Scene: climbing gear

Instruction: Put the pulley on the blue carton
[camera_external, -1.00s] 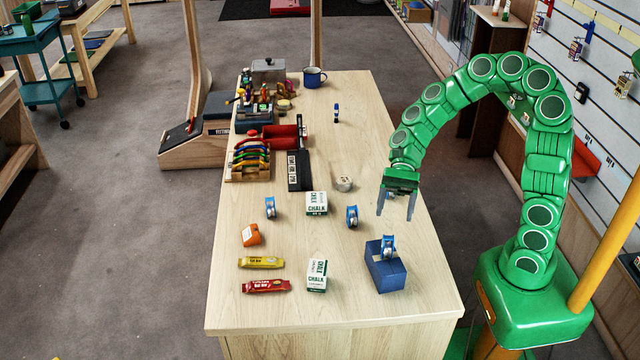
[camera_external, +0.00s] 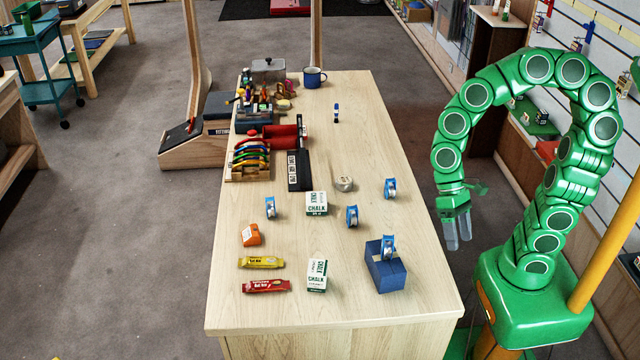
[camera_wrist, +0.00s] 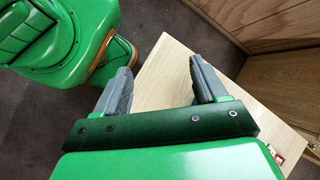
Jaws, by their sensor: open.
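The blue carton (camera_external: 388,277) stands near the front right corner of the table. A blue and white pulley (camera_external: 388,248) is at the carton's top, toward its back edge. More such pulleys stand apart on the table: one behind the carton (camera_external: 390,189), one left of that (camera_external: 352,216), one farther left (camera_external: 270,208), and one far back (camera_external: 336,113). My gripper (camera_external: 457,238) is open and empty, to the right of the table's right edge, pointing down. In the wrist view its fingers (camera_wrist: 160,88) are spread with nothing between them.
Two chalk boxes (camera_external: 316,203) (camera_external: 317,275), a yellow bar (camera_external: 261,262), a red bar (camera_external: 266,286) and an orange box (camera_external: 250,235) lie on the left and middle of the table (camera_external: 345,312). The table's right strip is mostly clear.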

